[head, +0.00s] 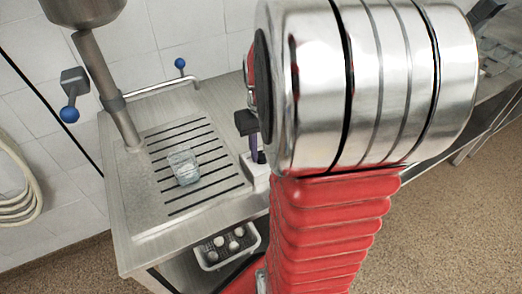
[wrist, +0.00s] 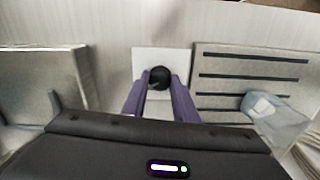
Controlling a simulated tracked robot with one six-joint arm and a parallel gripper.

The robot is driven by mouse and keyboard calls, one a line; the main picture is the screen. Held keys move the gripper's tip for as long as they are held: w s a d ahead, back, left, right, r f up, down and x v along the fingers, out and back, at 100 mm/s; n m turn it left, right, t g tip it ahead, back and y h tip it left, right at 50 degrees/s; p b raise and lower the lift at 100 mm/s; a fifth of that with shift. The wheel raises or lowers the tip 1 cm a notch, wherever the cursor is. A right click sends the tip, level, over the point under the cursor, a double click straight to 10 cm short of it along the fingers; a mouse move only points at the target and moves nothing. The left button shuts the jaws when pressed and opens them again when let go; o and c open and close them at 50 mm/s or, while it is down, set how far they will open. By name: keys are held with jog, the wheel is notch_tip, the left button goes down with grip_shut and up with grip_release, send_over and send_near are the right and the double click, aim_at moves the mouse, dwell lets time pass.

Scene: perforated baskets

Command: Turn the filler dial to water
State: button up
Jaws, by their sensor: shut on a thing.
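The filler dial (wrist: 160,75) is a round black knob on a white square plate (wrist: 145,60). The plate also shows in the head view (head: 251,166), at the right edge of the steel filler counter. My gripper (wrist: 160,87) has two purple fingers, one on each side of the knob, shut on it. In the head view the gripper (head: 257,156) is mostly hidden behind my arm. The dial's pointer and any markings cannot be made out. A clear glass (head: 184,168) stands on the slotted drain grate; it also shows in the wrist view (wrist: 272,115), at the right.
The steel counter (head: 150,222) has a slotted grate. A steel column (head: 105,85) rises at its back left, with a blue-knobbed lever (head: 70,112) beside it. A perforated basket (head: 252,241) with round items sits below. A coiled hose (head: 15,190) hangs at the left wall.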

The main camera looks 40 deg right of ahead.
aim_at(261, 153)
jog(key=shift+w+r+n, duration=0.1)
jog(key=shift+w+n, duration=0.1)
jog(key=shift+n, duration=1.5)
jog(key=o, duration=1.1)
jog(key=shift+s, duration=0.1)
jog(key=shift+c, duration=0.2)
notch_tip(261, 153, up, 14)
jog(key=shift+f, duration=0.2)
